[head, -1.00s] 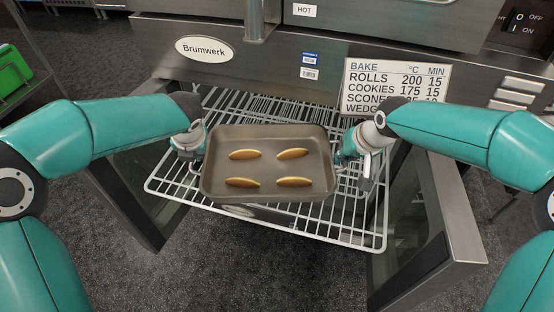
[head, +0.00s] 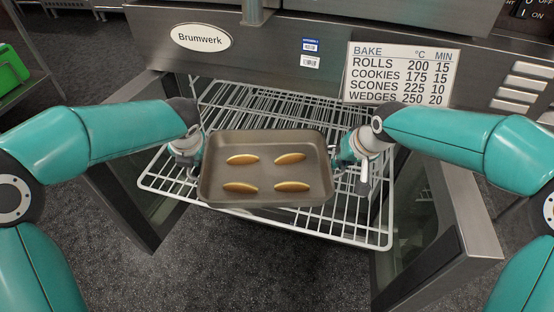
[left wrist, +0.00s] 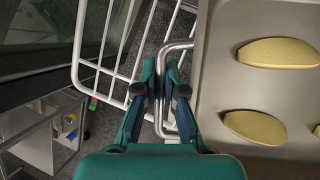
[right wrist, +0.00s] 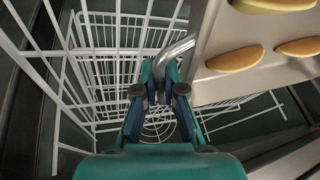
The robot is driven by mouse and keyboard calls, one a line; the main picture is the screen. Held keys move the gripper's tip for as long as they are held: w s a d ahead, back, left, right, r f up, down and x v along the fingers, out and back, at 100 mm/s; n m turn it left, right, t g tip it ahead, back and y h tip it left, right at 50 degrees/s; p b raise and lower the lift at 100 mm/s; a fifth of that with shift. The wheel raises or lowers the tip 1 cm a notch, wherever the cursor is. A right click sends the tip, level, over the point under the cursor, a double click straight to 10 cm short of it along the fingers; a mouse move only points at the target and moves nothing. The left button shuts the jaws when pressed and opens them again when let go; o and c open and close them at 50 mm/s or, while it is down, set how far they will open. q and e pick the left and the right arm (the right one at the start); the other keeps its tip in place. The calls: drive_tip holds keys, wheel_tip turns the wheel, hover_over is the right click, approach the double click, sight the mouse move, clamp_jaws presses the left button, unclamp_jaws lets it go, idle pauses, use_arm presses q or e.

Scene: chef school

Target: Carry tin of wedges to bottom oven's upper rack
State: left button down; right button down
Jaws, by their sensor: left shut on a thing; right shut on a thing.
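The grey-brown tin (head: 265,199) holds several yellow potato wedges (head: 290,158). It is held level above the front part of the pulled-out white wire rack (head: 340,225) of the open oven (head: 275,50). My left gripper (head: 190,155) is shut on the tin's left wire handle, which shows in the left wrist view (left wrist: 163,85). My right gripper (head: 352,158) is shut on the right handle, seen in the right wrist view (right wrist: 172,55). The tin hides part of the rack beneath it, and I cannot tell whether it touches the rack.
Glass-paned oven doors (head: 440,235) stand open on both sides of the rack. A bake chart (head: 400,75) hangs on the oven front above the opening. A green crate (head: 12,70) sits on a shelf at far left. In the right wrist view more wire racks show below.

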use_arm(q)
drive_tip(key=c, duration=1.7)
unclamp_jaws()
drive_tip(key=shift+f, duration=0.35)
use_arm(e)
drive_tip(key=c, duration=1.7)
unclamp_jaws()
drive_tip(key=shift+f, duration=0.35)
use_arm(q)
drive_tip(key=o, duration=0.4)
drive_tip(key=shift+r, duration=0.15)
use_arm(e)
drive_tip(key=o, duration=0.4)
drive_tip(key=shift+r, duration=0.15)
use_arm(q)
drive_tip(key=shift+o, duration=0.2)
use_arm(e)
drive_tip(key=shift+o, duration=0.2)
use_arm(q)
drive_tip(key=shift+r, duration=0.1)
use_arm(e)
drive_tip(key=shift+r, duration=0.15)
use_arm(q)
drive_tip(key=v, duration=1.1)
drive_tip(key=shift+s+r, duration=0.2)
drive_tip(key=shift+r, duration=0.05)
use_arm(e)
drive_tip(key=v, duration=1.1)
drive_tip(key=shift+s+r, duration=0.15)
drive_tip(key=shift+r, duration=0.1)
